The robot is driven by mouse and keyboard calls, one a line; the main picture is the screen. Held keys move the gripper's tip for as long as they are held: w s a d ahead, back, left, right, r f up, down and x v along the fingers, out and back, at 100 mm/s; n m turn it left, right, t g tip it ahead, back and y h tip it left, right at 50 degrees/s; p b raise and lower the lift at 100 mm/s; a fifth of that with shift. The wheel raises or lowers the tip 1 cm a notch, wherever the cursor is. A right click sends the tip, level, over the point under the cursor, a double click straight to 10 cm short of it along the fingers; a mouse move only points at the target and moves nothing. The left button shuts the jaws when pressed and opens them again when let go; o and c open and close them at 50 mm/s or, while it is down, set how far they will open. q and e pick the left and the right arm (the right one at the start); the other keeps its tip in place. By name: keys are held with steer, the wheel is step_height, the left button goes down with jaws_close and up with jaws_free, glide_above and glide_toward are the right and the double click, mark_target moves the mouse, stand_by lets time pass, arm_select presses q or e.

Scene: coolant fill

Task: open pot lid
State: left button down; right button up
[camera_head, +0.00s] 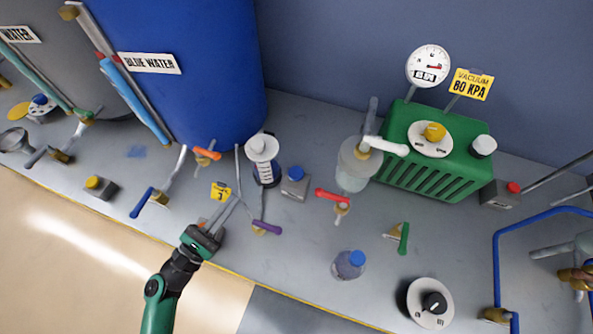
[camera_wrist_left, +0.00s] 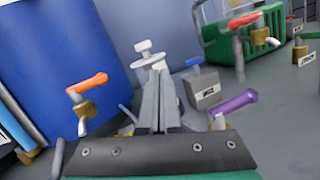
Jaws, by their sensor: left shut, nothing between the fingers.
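I cannot tell for sure which vessel is the pot. A clear graduated cylinder (camera_head: 267,172) with a round white lid (camera_head: 262,146) stands upright in front of the blue tank; the lid sits on top. A clear jar (camera_head: 354,174) with a white elbow pipe stands by the green pump. My left gripper (camera_head: 225,208) is shut and empty, in front and to the left of the cylinder. In the left wrist view its fingers (camera_wrist_left: 159,85) are together, with the white lid (camera_wrist_left: 146,50) just behind their tips and the cylinder mostly hidden. My right gripper is not in view.
An orange-handled valve (camera_head: 207,154), a purple-handled valve (camera_head: 266,227) and a small grey box with a blue knob (camera_head: 295,186) surround the cylinder. A red-handled valve (camera_head: 333,195) stands by the jar. A blue-capped bottle (camera_head: 349,265) is nearer the bench front. The blue tank (camera_head: 200,60) blocks the back.

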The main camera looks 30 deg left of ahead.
arm_select(q)
steer(key=s+a+f+n+y, duration=0.1)
steer(key=s+a+f+y, duration=0.1)
steer(key=s+a, duration=0.1)
glide_toward(251, 158)
steer(key=shift+g, duration=0.3)
steer(key=w, duration=0.2)
steer(key=w+a, duration=0.1)
steer(key=w, duration=0.1)
steer(key=shift+w, duration=0.25)
steer(key=r+p, duration=0.1)
steer(key=w+r+p, duration=0.1)
steer(key=w+r, duration=0.1)
steer(key=shift+w+d+p, duration=0.2)
steer(key=shift+d+p, duration=0.05)
steer(key=shift+p, duration=0.15)
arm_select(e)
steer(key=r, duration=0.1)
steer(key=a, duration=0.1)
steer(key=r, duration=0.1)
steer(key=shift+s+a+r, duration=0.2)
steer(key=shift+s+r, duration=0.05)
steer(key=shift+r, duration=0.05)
